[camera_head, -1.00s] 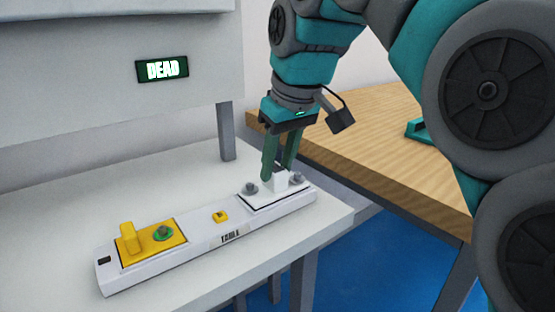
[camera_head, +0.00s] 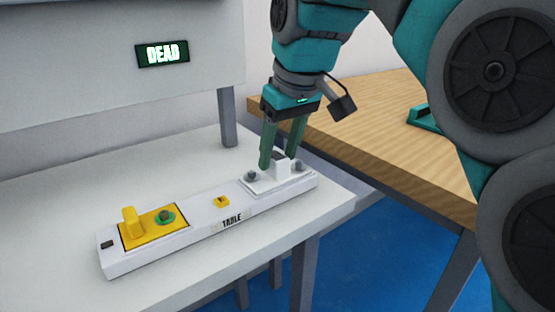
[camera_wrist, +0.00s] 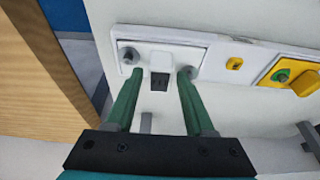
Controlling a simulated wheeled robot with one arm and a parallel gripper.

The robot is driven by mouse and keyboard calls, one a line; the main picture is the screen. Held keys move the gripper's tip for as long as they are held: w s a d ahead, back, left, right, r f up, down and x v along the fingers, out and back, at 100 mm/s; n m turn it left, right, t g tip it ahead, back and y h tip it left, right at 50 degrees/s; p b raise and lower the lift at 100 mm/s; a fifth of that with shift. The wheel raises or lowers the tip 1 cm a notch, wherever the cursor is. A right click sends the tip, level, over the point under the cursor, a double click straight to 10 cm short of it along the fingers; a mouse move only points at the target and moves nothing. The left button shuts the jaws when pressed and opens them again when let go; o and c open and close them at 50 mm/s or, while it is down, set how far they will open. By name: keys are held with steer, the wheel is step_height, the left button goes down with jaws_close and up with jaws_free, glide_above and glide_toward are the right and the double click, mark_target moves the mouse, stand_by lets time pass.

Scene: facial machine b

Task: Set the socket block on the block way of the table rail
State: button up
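The white socket block (camera_head: 283,173) sits on the right end of the white table rail (camera_head: 203,227), which is labelled TABLE. It has a flat plate, a grey knob at each end and an upright middle part with a dark top. It also shows in the wrist view (camera_wrist: 160,64). The plate looks flat on the rail; I cannot tell how it fits the way beneath. My gripper (camera_head: 279,161) points down at the upright part, fingers apart. In the wrist view my gripper (camera_wrist: 159,72) has its fingertips either side of the upright part, with gaps.
A yellow plate (camera_head: 145,236) with an upright tab and a green-ringed knob is at the rail's left end. A small yellow piece (camera_head: 221,202) sits mid-rail. A grey post (camera_head: 227,118) stands behind; a wooden table (camera_head: 375,130) is right.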

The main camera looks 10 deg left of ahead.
mark_target(277, 156)
steer(key=shift+o, duration=1.2)
steer(key=shift+r, duration=0.1)
steer(key=shift+v, duration=1.75)
step_height(277, 156, up, 4)
steer(key=p, duration=0.2)
steer(key=d+f, duration=0.2)
steer(key=s+d+f+m, duration=0.1)
steer(key=d+f, duration=0.2)
steer(key=s+d+f+m+h, duration=0.1)
steer(key=d+f, duration=0.1)
steer(key=d, duration=0.1)
steer(key=shift+s+f+g, duration=0.2)
steer(key=shift+f+g, duration=0.1)
steer(key=shift+g, duration=0.1)
steer(key=s+d+f+m+g, duration=0.1)
steer(key=s+d+f+m, duration=0.1)
steer(key=s+d+f, duration=0.3)
steer(key=s+d+f+m+g+h, duration=0.1)
steer(key=s+d+f+m, duration=0.2)
steer(key=f, duration=0.9)
steer(key=s+d+f+m+g, duration=0.1)
steer(key=s+d+f+m, duration=0.1)
steer(key=s+d+f, duration=0.6)
steer(key=s, duration=0.4)
steer(key=shift+s+d+f+m+h, duration=0.2)
steer(key=shift+d+m+h, duration=0.1)
steer(key=shift+m, duration=0.1)
